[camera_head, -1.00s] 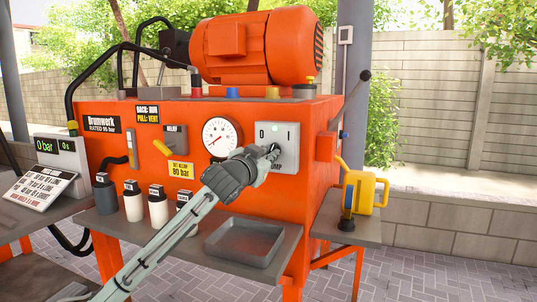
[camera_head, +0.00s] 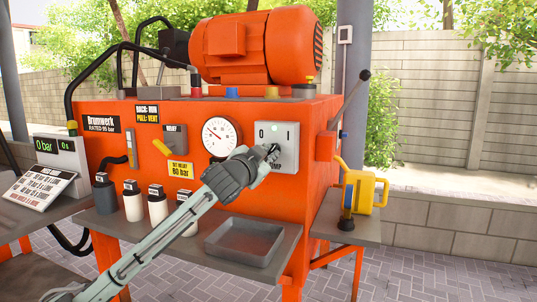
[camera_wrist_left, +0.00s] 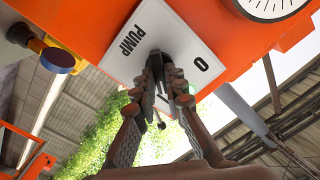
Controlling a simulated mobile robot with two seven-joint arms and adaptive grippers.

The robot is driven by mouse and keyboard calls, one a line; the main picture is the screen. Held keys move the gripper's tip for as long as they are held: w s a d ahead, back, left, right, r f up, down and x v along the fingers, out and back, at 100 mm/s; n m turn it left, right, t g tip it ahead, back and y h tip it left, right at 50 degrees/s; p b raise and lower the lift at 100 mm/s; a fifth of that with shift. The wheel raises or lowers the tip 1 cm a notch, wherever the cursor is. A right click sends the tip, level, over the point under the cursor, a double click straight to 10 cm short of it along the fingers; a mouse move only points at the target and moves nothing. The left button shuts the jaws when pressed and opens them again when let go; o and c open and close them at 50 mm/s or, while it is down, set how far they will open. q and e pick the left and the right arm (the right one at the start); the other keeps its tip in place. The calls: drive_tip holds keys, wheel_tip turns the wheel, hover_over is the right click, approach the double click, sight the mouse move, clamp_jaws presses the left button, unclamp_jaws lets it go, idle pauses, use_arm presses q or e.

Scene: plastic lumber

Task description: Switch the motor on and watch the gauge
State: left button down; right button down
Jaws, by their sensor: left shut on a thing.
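The grey pump switch plate (camera_head: 289,158), marked 0 and I, is on the front of the orange machine. A small green lamp shows on it. In the left wrist view the plate (camera_wrist_left: 187,37) reads PUMP and 0. My left gripper (camera_head: 268,156) is at the plate, its fingers shut on the dark switch knob (camera_wrist_left: 157,58), which they partly hide. The round white gauge (camera_head: 220,136) is just left of the plate; its needle points to the upper left. The orange motor (camera_head: 258,46) sits on top of the machine. My right gripper is out of view.
A relief lever (camera_head: 163,147) and yellow tag (camera_head: 180,171) are left of the gauge. A yellow can (camera_head: 360,190) stands right. A display (camera_head: 62,146) reads 0 bar.

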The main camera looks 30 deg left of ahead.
use_arm(q)
drive_tip(key=c, duration=1.6)
unclamp_jaws()
drive_tip(key=shift+s+d, duration=0.1)
drive_tip(key=shift+s, duration=0.25)
drive_tip(key=v, duration=1.1)
drive_tip(key=shift+s, duration=0.15)
drive_tip(key=shift+d, duration=0.1)
